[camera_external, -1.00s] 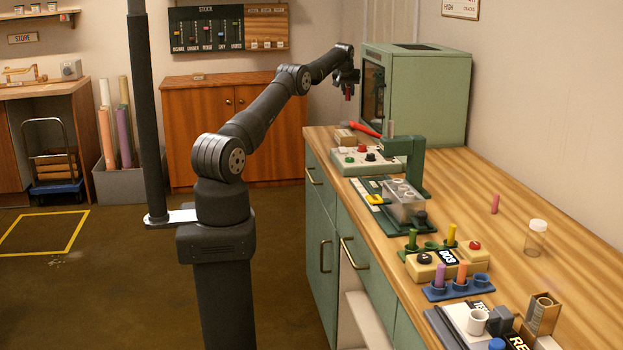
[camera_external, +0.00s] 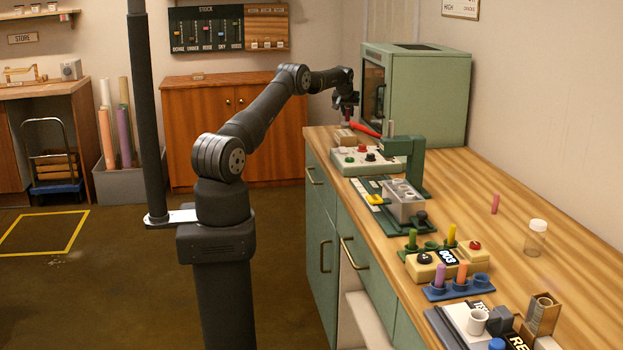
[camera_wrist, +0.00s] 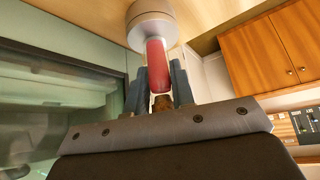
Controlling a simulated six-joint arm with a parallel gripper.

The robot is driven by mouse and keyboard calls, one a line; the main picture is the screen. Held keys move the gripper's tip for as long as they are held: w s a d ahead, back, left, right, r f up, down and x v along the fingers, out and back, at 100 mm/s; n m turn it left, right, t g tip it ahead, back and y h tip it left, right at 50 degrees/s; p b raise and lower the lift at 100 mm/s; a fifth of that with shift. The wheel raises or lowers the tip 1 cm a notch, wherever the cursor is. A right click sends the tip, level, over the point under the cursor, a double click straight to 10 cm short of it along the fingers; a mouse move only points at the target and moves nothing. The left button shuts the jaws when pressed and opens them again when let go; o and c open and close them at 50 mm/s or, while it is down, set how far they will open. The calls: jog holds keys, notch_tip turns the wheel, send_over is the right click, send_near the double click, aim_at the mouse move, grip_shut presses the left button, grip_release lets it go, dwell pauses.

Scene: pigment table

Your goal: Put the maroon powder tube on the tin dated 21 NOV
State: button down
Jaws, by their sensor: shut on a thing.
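My gripper (camera_external: 346,108) is at the far end of the workbench, low over the top, in front of the green cabinet. In the wrist view my gripper (camera_wrist: 158,85) is shut on the maroon powder tube (camera_wrist: 156,60), which lies between its two fingers. The tube's far end meets, or nearly meets, a pale round thing (camera_wrist: 150,25) that looks like a tin. I cannot tell whether they touch. No date can be read on it. In the external view the tube (camera_external: 346,117) shows as a small dark red piece below the fingers.
The green cabinet (camera_external: 425,95) stands close to the right of my gripper. A control box (camera_external: 365,160) is nearer.

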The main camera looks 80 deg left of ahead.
jog(key=shift+f, duration=0.15)
jog(key=c, duration=1.2)
grip_release()
jog(key=shift+c, duration=0.2)
jog(key=shift+r, duration=0.25)
jog(key=v, duration=1.2)
jog(key=shift+f, duration=0.1)
jog(key=x, duration=1.2)
jog(key=shift+f, duration=0.1)
